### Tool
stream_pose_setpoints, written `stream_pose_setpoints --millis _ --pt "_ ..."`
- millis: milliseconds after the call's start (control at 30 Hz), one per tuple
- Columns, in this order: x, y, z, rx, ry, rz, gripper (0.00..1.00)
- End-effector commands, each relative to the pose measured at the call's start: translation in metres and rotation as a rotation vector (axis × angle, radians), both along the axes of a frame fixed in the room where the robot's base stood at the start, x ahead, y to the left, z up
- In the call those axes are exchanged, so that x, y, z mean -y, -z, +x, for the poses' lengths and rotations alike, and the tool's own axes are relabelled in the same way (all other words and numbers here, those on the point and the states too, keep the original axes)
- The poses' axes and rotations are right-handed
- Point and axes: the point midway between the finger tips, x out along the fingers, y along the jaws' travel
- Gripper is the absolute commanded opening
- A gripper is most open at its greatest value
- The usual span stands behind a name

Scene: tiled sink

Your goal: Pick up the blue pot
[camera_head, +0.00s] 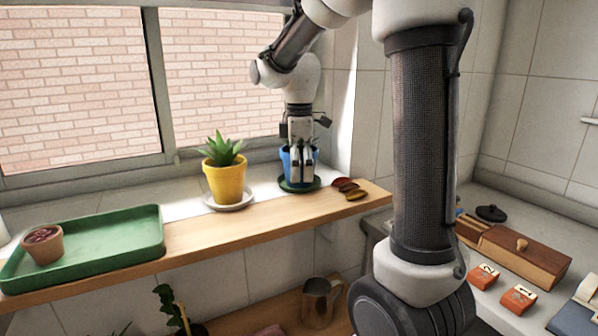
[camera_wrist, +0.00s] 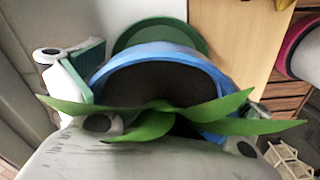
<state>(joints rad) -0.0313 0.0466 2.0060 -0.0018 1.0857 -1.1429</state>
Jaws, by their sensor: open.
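The blue pot (camera_head: 287,163) stands on a green saucer (camera_head: 299,187) near the right end of the wooden shelf, partly hidden behind my gripper (camera_head: 300,172). In the wrist view the blue pot's rim (camera_wrist: 160,53) encloses dark soil, with long green leaves (camera_wrist: 150,122) in front. The green saucer (camera_wrist: 160,32) shows beyond the pot. My gripper is open and points down at the pot. In the wrist view its fingers stand on the left and right sides of the rim. Whether they touch the pot is not clear.
A yellow pot with a plant (camera_head: 224,180) stands left of the blue pot. A green tray (camera_head: 100,245) with a small terracotta pot (camera_head: 43,244) is at the shelf's left. Several small dark and yellow pieces (camera_head: 348,187) lie right of the saucer. The window is behind.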

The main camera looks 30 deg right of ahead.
Motion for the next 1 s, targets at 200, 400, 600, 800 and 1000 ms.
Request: stream_pose_setpoints --millis 200,400,600,800,1000 --pt "0.0 0.0 0.0 0.0 0.0 0.0 0.89" --pt "0.0 0.0 0.0 -0.001 0.001 0.0 0.53" --pt "0.0 0.001 -0.001 -0.004 0.001 0.001 0.49" --pt "0.0 0.002 -0.001 -0.006 0.001 0.001 0.49" --pt "0.0 -0.011 0.0 -0.004 0.001 0.002 0.32"
